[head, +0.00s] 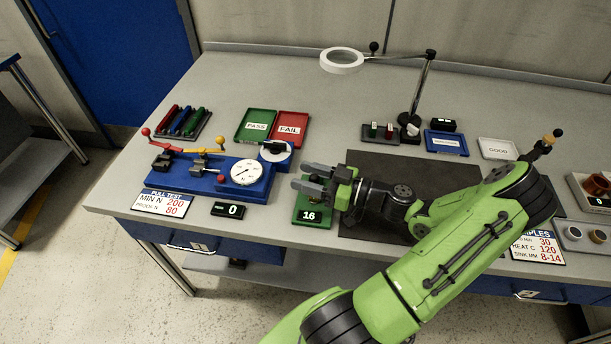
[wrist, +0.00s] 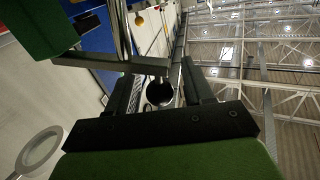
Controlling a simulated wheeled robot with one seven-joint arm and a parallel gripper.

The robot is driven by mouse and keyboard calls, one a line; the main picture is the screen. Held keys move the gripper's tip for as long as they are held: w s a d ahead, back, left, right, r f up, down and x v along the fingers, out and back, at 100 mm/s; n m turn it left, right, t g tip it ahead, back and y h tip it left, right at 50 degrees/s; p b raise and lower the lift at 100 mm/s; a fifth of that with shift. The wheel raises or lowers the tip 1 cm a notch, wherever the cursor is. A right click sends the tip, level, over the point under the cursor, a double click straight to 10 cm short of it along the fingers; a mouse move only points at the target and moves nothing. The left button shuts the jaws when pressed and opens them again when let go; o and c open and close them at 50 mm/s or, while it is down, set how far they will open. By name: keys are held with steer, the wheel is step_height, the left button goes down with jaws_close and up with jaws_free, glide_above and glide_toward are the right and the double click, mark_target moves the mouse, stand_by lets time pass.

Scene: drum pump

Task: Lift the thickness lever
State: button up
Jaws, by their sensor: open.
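The green gauge (head: 301,211) with a display reading 16 stands near the bench's front edge. My gripper (head: 307,178) is in front of its upper part in the head view, fingers pointing left, and hides most of it. In the wrist view my gripper (wrist: 160,82) is open. A round black knob (wrist: 160,92) shows between its fingers, apparently the lever's end; whether they touch it cannot be told. A grey metal bar (wrist: 110,63) crosses near the left finger, beside a green block (wrist: 48,25) that looks like part of the gauge.
Green (head: 256,126) and red (head: 291,128) trays lie behind. A ring magnifier (head: 342,61) stands at the back. A dark mat (head: 375,165) lies under my arm.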

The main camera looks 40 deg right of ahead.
steer(key=shift+w+a, duration=0.2)
steer(key=shift+w, duration=0.05)
steer(key=shift+c, duration=0.3)
jaws_close()
steer(key=shift+r, duration=0.1)
